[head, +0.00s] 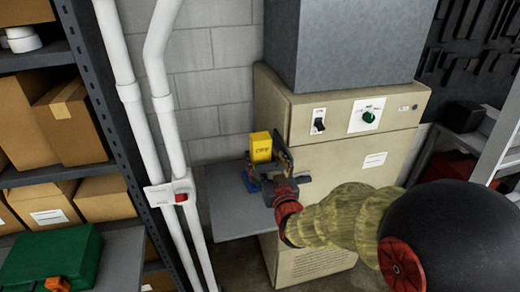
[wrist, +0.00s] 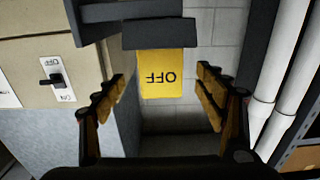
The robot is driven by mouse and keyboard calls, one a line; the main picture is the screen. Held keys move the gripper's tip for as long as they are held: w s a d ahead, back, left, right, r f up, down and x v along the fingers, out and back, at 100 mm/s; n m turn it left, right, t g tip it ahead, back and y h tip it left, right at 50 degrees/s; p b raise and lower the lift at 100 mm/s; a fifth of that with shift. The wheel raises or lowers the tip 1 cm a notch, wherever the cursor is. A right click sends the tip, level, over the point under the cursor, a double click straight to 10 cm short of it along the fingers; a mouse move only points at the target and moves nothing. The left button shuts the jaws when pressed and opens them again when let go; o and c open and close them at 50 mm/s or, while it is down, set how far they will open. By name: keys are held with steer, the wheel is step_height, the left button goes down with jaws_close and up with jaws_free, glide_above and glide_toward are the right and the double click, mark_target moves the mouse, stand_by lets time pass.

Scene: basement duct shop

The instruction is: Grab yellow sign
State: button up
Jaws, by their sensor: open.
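The yellow sign (head: 260,147) stands above a small grey shelf beside the beige cabinet, with dark lettering on its face. In the wrist view the yellow sign (wrist: 167,75) appears upside down and reads OFF, its lower end at a dark block (wrist: 160,34). My gripper (head: 282,163) is right by the sign in the head view, partly covering what is below it. In the wrist view my gripper (wrist: 161,80) is open, with one finger on each side of the sign and visible gaps. I cannot tell the exact depth between fingertips and sign.
The grey shelf (head: 225,213) is bare at its left, and a blue object (head: 252,182) shows under the sign. The beige cabinet (head: 335,170) with switches stands close on the right. White pipes (head: 178,150) and a rack of boxes are on the left.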

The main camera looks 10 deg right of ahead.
mark_target(262, 152)
steer(key=shift+w+p, duration=0.45)
steer(key=shift+w, duration=3.1)
steer(key=shift+r, duration=0.1)
steer(key=c, duration=0.3)
steer(key=c, duration=1)
